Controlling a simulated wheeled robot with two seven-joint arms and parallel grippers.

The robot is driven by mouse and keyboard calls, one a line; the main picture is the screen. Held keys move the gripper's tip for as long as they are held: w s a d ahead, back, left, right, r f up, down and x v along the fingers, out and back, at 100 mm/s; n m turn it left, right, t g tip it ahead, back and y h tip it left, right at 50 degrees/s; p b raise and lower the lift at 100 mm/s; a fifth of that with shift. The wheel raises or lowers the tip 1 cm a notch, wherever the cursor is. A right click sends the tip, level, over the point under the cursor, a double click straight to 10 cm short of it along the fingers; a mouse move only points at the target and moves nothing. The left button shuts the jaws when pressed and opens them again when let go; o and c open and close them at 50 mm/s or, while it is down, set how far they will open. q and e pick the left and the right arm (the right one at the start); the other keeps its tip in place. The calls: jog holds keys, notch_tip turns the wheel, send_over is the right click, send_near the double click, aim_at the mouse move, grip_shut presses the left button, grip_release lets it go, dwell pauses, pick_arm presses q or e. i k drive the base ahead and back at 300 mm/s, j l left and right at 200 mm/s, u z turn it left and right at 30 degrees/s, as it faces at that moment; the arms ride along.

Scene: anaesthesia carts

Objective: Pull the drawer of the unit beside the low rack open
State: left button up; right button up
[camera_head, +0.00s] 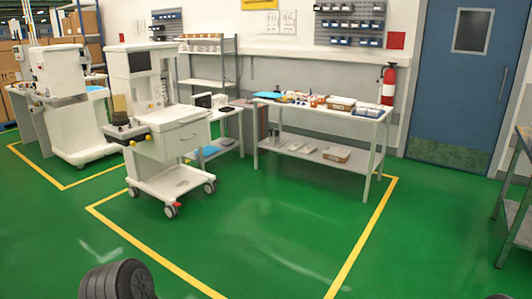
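A white anaesthesia unit (163,178) on castors stands left of centre. The drawer (190,139) is in its upper body, under the worktop, with a small handle on its front. The drawer front looks flush with the body, so it appears shut. A grey open rack (207,84) with a few shelves stands behind the unit, against the wall; its lower part is partly hidden. Neither of my grippers is in view. Only a dark rounded part of mine shows at the bottom left edge, well apart from the unit.
A second white unit (75,130) stands further left. A long workbench (318,152) with small parts stands right of the drawer unit. A metal table (515,215) is at the right edge. The green floor (250,225) in front is clear, with yellow lines.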

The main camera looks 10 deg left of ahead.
aim_at(178, 141)
jog(key=i+j+u, duration=0.25)
jog(key=i, duration=1.45)
jog(key=i+j+u, duration=0.25)
jog(key=i, duration=1.5)
jog(key=i+z, duration=0.2)
jog(key=i, duration=0.8)
jog(key=i+z, duration=0.25)
jog(key=i, duration=0.75)
jog(key=u, duration=0.25)
